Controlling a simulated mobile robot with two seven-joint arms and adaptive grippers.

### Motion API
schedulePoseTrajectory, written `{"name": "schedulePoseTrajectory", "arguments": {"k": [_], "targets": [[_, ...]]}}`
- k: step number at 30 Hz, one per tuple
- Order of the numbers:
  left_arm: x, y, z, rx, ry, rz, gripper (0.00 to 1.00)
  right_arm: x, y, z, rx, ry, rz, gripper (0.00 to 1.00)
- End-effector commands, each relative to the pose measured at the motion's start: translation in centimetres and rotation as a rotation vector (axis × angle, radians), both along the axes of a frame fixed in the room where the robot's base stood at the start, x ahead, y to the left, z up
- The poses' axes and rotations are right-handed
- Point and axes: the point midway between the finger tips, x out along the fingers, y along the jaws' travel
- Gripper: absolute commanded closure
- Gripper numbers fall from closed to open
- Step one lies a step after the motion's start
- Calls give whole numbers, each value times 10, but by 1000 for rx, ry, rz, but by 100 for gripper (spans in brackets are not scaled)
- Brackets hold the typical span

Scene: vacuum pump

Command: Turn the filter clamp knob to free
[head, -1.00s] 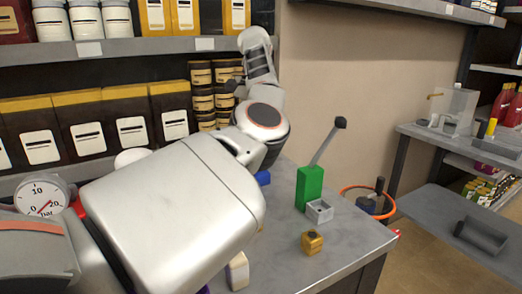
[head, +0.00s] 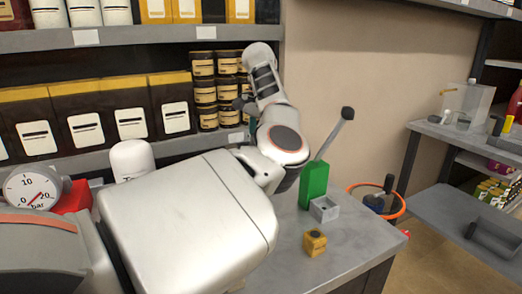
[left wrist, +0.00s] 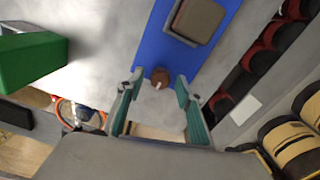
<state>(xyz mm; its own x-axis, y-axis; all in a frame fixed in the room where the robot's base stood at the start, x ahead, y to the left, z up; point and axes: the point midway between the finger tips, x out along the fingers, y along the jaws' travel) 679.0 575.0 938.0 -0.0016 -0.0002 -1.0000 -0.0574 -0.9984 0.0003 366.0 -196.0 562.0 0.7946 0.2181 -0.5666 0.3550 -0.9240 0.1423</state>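In the left wrist view, a small brown knob (left wrist: 160,77) with a pale pointer mark sits on a blue body (left wrist: 157,52). My left gripper (left wrist: 158,88) is open. Its two teal-padded fingers stand on either side of the knob near their tips, with visible gaps to it. In the head view my left arm covers the pump area, and the knob is hidden there. My right gripper is in neither view.
A green block (head: 314,185) with a dark-tipped lever stands right of my arm, beside a small grey open box (head: 323,209) and a yellow block (head: 315,242). A pressure gauge (head: 32,189) is at left. Stocked shelves stand close behind.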

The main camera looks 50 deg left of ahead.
Motion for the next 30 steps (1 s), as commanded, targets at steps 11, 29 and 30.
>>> {"name": "schedulePoseTrajectory", "arguments": {"k": [11, 29, 30], "targets": [[0, 0, 1, 0, -1, 0, 100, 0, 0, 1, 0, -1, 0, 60], [-1, 0, 7, -1, -7, -201, 100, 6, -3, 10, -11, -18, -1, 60], [-1, 0, 7, -1, -7, -235, 100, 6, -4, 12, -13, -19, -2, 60]]}}
